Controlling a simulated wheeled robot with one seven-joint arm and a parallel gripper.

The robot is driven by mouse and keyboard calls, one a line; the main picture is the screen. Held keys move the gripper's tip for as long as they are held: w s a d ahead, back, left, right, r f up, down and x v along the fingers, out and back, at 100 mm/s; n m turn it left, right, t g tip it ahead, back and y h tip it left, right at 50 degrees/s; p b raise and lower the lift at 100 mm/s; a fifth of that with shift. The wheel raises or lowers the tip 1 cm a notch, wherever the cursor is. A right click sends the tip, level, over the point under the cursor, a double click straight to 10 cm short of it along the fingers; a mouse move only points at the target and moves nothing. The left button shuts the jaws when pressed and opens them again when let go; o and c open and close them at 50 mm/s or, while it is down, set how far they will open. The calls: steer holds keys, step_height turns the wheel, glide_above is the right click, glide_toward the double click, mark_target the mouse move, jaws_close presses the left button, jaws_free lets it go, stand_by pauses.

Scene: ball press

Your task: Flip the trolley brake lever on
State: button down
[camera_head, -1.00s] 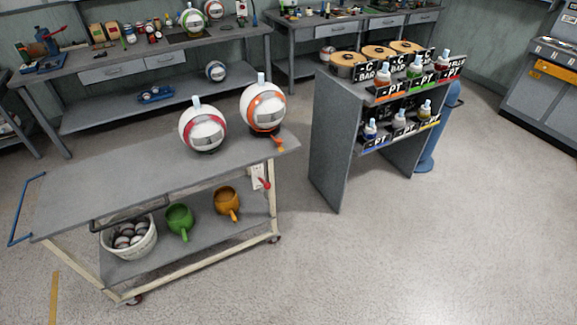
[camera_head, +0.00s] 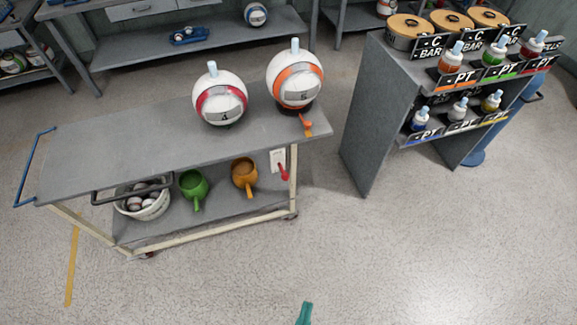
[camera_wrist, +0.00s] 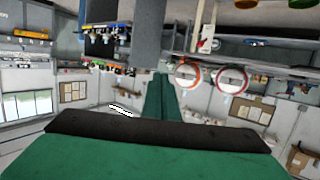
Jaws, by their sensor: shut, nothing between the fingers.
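The trolley (camera_head: 130,138) is a grey two-shelf cart with a cream frame. A small red lever (camera_head: 284,173) hangs down from a white plate (camera_head: 277,160) at its right end, below the top; I take it for the brake lever. An orange lever-like piece (camera_head: 306,124) sits on the top's right corner. In the wrist view the room looks upside down, and the white plate (camera_wrist: 207,40) shows near the top. My gripper (camera_head: 305,313) shows only as a teal tip at the bottom of the head view, well apart from the trolley. Its green fingers (camera_wrist: 160,98) are shut and empty.
Two balls, red-ringed (camera_head: 220,98) and orange-ringed (camera_head: 295,80), stand on the trolley top. A basket of balls (camera_head: 142,203), a green mug (camera_head: 194,187) and an orange mug (camera_head: 243,176) are on its lower shelf. A grey rack (camera_head: 372,125) stands at right. The front floor is clear.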

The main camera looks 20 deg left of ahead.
steer(key=w+a+f+g+y, duration=0.1)
steer(key=w+f, duration=0.2)
steer(key=w, duration=0.3)
steer(key=w+a+f+m, duration=0.1)
steer(key=w+a+f, duration=0.15)
steer(key=w, duration=0.45)
steer(key=w+a+f+g+y, duration=0.1)
steer(key=w+f, duration=0.2)
steer(key=w, duration=0.3)
steer(key=w+a+r+g+y, duration=0.1)
steer(key=w+a, duration=0.3)
steer(key=w, duration=0.5)
steer(key=w+a+r+n+y, duration=0.1)
steer(key=w+a+r, duration=0.3)
steer(key=w, duration=0.6)
steer(key=shift+a+g+y, duration=0.4)
steer(key=shift+a+y, duration=0.1)
steer(key=shift+y, duration=0.1)
steer(key=shift+w, duration=0.1)
